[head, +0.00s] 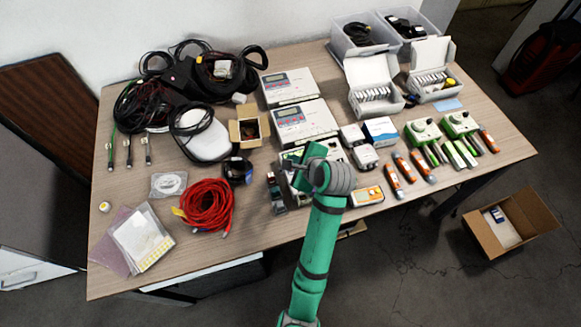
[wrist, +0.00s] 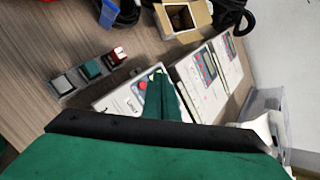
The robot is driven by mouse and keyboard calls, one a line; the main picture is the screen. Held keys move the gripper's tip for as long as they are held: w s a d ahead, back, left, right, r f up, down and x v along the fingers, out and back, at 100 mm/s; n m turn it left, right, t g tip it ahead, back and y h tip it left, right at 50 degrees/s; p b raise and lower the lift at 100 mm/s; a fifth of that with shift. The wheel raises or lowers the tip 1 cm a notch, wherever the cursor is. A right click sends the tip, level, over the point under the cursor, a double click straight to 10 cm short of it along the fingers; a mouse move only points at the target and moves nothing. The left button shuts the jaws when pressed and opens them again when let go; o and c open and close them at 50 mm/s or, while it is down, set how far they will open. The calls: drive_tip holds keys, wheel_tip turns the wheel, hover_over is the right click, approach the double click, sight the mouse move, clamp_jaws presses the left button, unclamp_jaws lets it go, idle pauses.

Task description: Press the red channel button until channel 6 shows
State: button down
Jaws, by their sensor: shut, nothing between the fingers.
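My gripper (wrist: 158,82) is shut and empty, its green fingertips low over a white instrument (wrist: 122,98) in the wrist view. In the head view my wrist hides most of this nearest instrument (head: 335,147). A small red patch shows just by the fingertips in the wrist view; I cannot tell whether they touch it. A second white instrument (wrist: 205,68) with a grey display and red keys lies to the right; it is also in the head view (head: 305,120). No channel number is readable on any display.
Grey, green and red blocks (wrist: 91,69) stand in a row left of the fingers. An open cardboard box (head: 248,130), a red cable coil (head: 206,206) and orange-tipped tools (head: 403,168) lie around. Bare tabletop (head: 265,230) shows at the front.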

wheel_tip(320, 180, up, 3)
drive_tip(key=shift+f, duration=0.15)
idle(1.0)
